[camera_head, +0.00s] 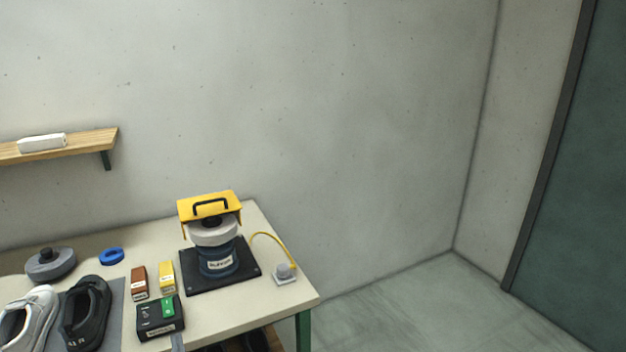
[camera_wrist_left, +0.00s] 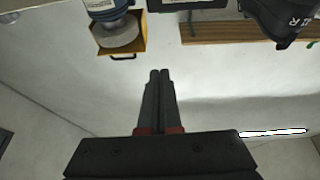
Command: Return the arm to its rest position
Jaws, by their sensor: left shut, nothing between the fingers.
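My left gripper (camera_wrist_left: 159,74) is shut, its two dark fingers together with nothing between them, in the left wrist view. The rest of the left arm is hidden below the frame. My right gripper is not in view.
A wall shelf (camera_head: 88,143) is behind. Floor at right is clear.

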